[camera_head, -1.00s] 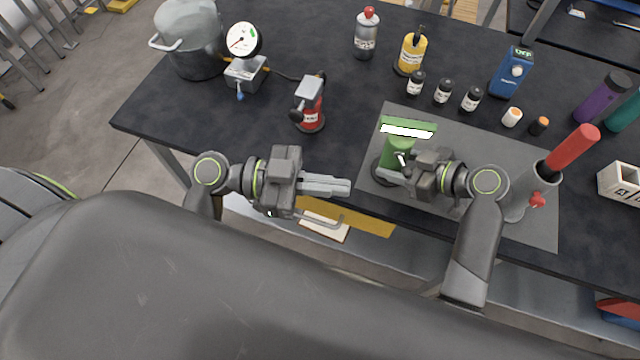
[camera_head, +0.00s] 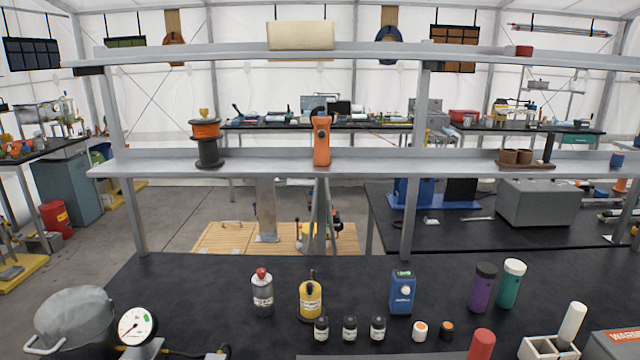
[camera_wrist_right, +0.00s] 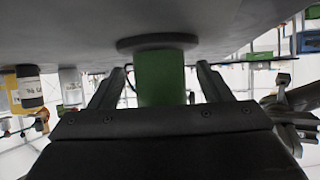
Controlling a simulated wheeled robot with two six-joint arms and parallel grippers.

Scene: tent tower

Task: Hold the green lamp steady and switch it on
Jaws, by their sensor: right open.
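The green lamp shows only in the right wrist view, which is upside down, with the dark tabletop along the top. Its green post (camera_wrist_right: 160,76) and round dark base (camera_wrist_right: 157,42) are seen there; its head and switch are hidden behind my gripper. My right gripper (camera_wrist_right: 157,78) is open, one finger on each side of the post, with a gap visible on both sides. My left gripper (camera_wrist_right: 297,122) appears at the right edge of that view, apart from the lamp; its jaw opening is unclear. Neither gripper nor the lamp is in the head view.
A shelf (camera_head: 365,163) spans behind; bench behind the bottles is clear.

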